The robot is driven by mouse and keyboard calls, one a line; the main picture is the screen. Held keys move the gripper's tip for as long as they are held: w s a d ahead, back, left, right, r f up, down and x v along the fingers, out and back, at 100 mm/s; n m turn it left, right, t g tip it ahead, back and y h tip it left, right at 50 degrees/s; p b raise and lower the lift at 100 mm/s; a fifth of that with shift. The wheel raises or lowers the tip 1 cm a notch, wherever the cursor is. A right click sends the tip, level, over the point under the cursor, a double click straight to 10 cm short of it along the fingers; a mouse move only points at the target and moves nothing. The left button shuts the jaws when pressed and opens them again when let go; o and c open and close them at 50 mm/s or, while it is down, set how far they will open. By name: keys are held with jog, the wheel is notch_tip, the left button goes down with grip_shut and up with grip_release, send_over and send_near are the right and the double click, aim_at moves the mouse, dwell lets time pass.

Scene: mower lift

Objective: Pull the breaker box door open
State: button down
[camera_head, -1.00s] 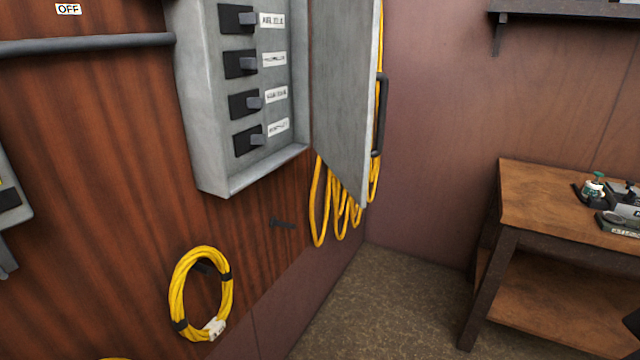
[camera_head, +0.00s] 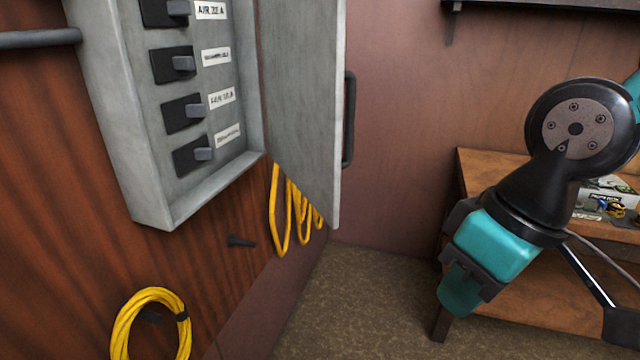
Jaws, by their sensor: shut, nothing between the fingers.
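The grey metal breaker box (camera_head: 150,205) is on the wood-panelled wall at the left, its front uncovered. Its door (camera_head: 303,110) stands swung out from the right side of the box, wide open. A dark bar handle (camera_head: 349,120) is on the door's outer face, near its free edge. Inside the box is a column of black breakers (camera_head: 183,112) with grey levers and white labels. My black and teal arm is at the right, well apart from the door and handle. I cannot make out my gripper's fingers.
Yellow cable loops (camera_head: 283,215) hang behind the door, and a yellow coil (camera_head: 150,325) hangs below the box. A dark peg (camera_head: 241,241) sticks out of the wall. A wooden workbench (camera_head: 475,165) stands at the right, behind my arm. The floor between is clear.

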jog(key=w+a+r+t+h, duration=0.2)
jog(key=w+a+h, duration=0.15)
jog(key=w, duration=0.65)
jog(key=m+t+h+p, duration=0.2)
jog(key=t, duration=0.1)
send_near(330, 207)
jog(key=s+r, duration=0.2)
jog(key=s, duration=0.2)
jog(key=a+m+h, duration=0.1)
jog(key=a, duration=0.5)
jog(key=shift+t, duration=0.5)
jog(key=shift+w+d+f+p, duration=1.05)
jog(key=shift+w+d+f, duration=0.55)
jog(key=shift+f, duration=0.2)
jog(key=shift+w+d+f+p, duration=1)
jog(key=shift+w+d+f, duration=0.6)
jog(key=shift+f, duration=0.2)
jog(key=shift+d, duration=0.1)
